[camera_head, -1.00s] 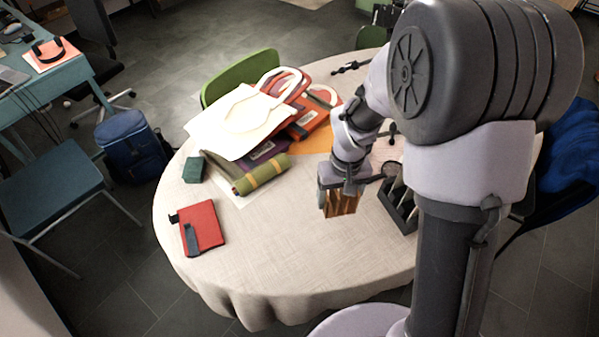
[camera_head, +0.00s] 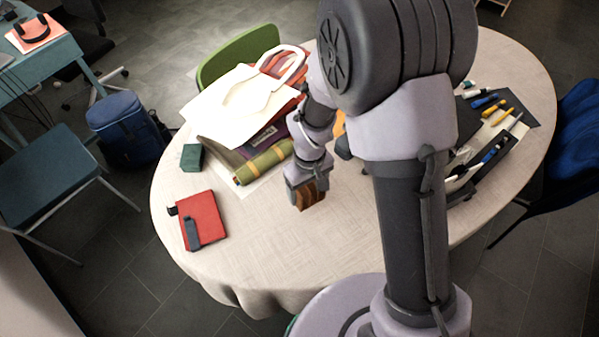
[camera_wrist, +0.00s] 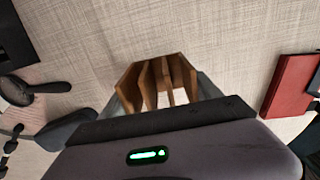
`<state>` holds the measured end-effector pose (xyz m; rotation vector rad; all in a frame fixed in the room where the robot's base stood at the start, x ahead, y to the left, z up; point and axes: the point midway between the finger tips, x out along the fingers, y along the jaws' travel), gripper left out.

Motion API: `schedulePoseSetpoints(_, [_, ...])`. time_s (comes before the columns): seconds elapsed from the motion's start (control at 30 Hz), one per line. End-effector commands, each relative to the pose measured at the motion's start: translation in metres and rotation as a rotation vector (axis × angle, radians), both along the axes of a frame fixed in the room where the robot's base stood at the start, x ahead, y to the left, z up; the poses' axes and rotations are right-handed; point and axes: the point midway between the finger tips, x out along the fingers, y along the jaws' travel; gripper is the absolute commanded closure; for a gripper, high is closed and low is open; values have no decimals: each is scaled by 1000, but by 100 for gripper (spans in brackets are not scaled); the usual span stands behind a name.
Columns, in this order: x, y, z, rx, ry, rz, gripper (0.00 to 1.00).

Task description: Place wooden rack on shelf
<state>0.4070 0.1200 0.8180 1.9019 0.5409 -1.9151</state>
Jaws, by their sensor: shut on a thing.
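The wooden rack (camera_head: 308,196) is a small brown slatted piece held at the end of my gripper (camera_head: 306,181). In the wrist view the rack (camera_wrist: 160,82) shows several upright slats between my gripper's fingers (camera_wrist: 160,100), which are shut on it. In the head view it is over the tablecloth, right of the red notebook and in front of the rolled green mat. I cannot tell its height above the cloth. No shelf can be made out in these views.
The round table (camera_head: 240,240) also bears a red notebook (camera_head: 202,219), a small green box (camera_head: 192,157), a green roll (camera_head: 263,162), bags and papers (camera_head: 235,105). A dark tray with pens (camera_head: 500,120) is at the right. The front of the cloth is clear.

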Motion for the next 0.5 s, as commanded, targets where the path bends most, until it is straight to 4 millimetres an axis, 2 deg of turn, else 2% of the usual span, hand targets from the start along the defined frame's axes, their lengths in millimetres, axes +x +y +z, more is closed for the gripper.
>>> schedulePoseSetpoints(0.1, [-6, -3, -28, -1, 3, 2, 74])
schedulePoseSetpoints(0.17, [-8, -4, -38, -1, 3, 3, 74])
schedulePoseSetpoints(0.37, [-8, -4, -33, -1, 1, 4, 74])
schedulePoseSetpoints(0.5, [-8, -4, -37, -1, 1, 4, 74])
